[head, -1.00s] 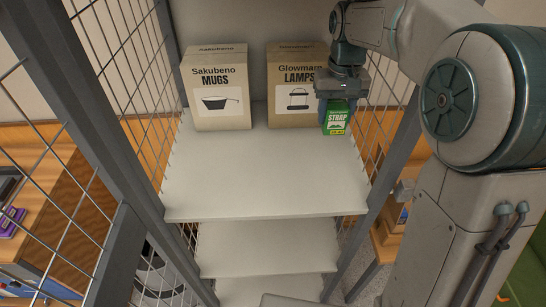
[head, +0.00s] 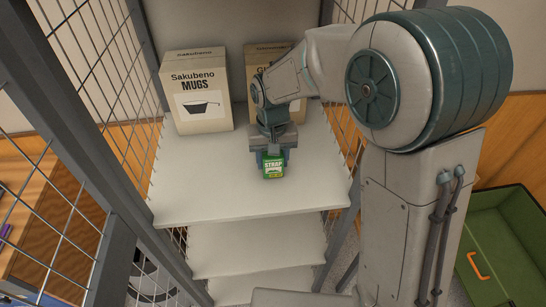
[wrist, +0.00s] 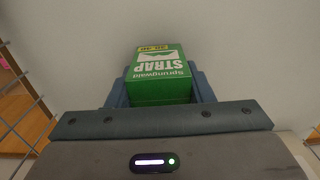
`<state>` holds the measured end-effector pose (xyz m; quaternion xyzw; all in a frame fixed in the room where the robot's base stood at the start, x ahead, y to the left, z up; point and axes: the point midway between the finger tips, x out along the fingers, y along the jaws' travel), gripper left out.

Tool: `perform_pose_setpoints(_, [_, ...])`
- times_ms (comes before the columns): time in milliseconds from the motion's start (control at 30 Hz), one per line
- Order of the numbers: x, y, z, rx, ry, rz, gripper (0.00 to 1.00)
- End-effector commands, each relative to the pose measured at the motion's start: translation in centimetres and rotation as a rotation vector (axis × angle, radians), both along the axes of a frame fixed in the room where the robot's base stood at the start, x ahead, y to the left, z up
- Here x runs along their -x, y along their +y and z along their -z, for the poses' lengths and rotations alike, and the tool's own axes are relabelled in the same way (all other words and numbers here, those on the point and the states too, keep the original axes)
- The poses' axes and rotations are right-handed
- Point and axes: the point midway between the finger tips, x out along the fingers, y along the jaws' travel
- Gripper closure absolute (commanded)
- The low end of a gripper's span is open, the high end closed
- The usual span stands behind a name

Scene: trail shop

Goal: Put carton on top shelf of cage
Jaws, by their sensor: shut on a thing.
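A small green and white carton (head: 273,166) labelled STRAP is between the fingers of my gripper (head: 272,160), which is shut on it. It is over the middle of the cage's top shelf (head: 215,197), in front of the larger boxes. In the wrist view the carton (wrist: 160,75) sits between the two blue fingers, its label upside down. I cannot tell whether its underside touches the shelf. The wire cage (head: 92,150) has grey posts and mesh sides.
A Sakubeno MUGS box (head: 195,90) stands at the back left of the top shelf. A second box (head: 262,58) beside it is partly hidden by my arm. The front and left of the shelf are bare. Lower shelves (head: 255,247) look empty. A green crate (head: 505,245) is at right.

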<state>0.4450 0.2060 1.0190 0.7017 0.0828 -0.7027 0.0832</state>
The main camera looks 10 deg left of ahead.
Motion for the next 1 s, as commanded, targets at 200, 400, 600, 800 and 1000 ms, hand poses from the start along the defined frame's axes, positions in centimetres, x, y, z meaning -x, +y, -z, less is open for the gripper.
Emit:
perform_pose_setpoints(200, [0.0,0.0,0.4,0.000,-0.002,-0.001,0.79])
perform_pose_setpoints(400, [0.0,0.0,0.8,0.000,-0.001,-0.001,0.79])
perform_pose_setpoints(600, [0.0,0.0,0.7,0.000,-0.001,-0.001,0.31])
perform_pose_setpoints(800, [0.0,0.0,0.6,0.000,-0.001,-0.001,0.31])
perform_pose_setpoints(1000, [-0.1,0.0,-1.4,-0.002,-0.006,0.000,0.31])
